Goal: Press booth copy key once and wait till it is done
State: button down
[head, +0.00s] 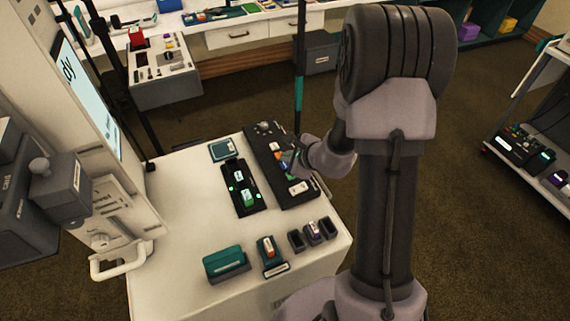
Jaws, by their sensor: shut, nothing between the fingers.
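A small black unit (241,188) on the white booth counter (185,225) holds a pale block and a green block, with small green lights at its sides. Beside it on the right lies a longer black panel (267,146) with a knob, coloured parts and a white key (298,188). The labels are too small to read, so I cannot tell which is the copy key. My gripper (297,163) is over the middle of the long panel, shut and empty, partly hidden by my wrist. I cannot tell whether it touches anything. The booth screen (82,95) shows letters ending in "dy".
A teal box (226,263), an orange-topped holder (270,257) and dark cups (312,232) stand along the counter's front. A small teal pad (226,150) lies at the back. A dark pole (299,80) rises behind the counter. A cart (535,145) stands far right.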

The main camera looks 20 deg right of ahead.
aim_at(287, 166)
jog(key=shift+f+b, duration=0.5)
jog(key=shift+b, duration=0.25)
jog(key=shift+f+b, duration=0.3)
jog(key=shift+b, duration=0.2)
dwell(0.5)
jog(key=shift+r, duration=0.15)
jog(key=shift+r+p, duration=0.45)
jog(key=shift+r, duration=0.2)
notch_tip(287, 166, up, 5)
jog(key=p, duration=0.3)
jog(key=shift+r+p, duration=0.1)
jog(key=shift+p, duration=0.2)
